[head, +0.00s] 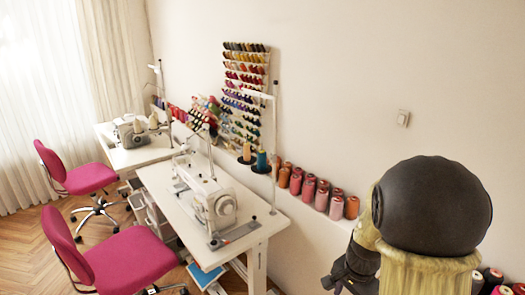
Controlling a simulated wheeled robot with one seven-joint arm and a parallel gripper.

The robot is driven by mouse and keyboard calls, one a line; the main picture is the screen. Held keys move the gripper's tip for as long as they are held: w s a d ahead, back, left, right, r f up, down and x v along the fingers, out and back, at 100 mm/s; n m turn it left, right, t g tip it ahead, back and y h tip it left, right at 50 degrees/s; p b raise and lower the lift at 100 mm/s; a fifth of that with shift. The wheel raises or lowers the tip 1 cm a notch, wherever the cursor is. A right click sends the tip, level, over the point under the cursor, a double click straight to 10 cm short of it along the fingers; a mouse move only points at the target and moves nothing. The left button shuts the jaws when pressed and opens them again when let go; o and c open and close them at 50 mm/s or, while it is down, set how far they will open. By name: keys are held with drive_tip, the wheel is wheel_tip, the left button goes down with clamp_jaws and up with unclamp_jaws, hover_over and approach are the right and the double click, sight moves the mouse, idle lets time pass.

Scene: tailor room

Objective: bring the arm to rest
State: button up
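A large black rounded cap on a yellowish body fills the lower right of the head view; it looks like part of my arm, bent close to the camera. A dark jointed part (352,268) shows at its lower left and appears to be my gripper. The arm part and the bottom edge of the picture hide some of it. Its fingers cannot be made out clearly, and I see nothing held in it.
A white sewing table (160,188) with a sewing machine (213,203) stands left of my arm. Thread cones (308,188) line a ledge along the wall. Pink chairs (128,262) stand at the left. Some wooden floor (25,245) is clear there.

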drive_tip(key=s+a+r+n+t, duration=0.1)
drive_tip(key=s+a+r+n, duration=0.2)
drive_tip(key=s+a+n, duration=0.3)
drive_tip(key=s+n, duration=0.1)
drive_tip(key=n, duration=0.4)
drive_tip(key=shift+s+a+t, duration=0.4)
drive_tip(key=shift+r, duration=0.1)
drive_tip(key=shift+d, duration=0.1)
idle(3.4)
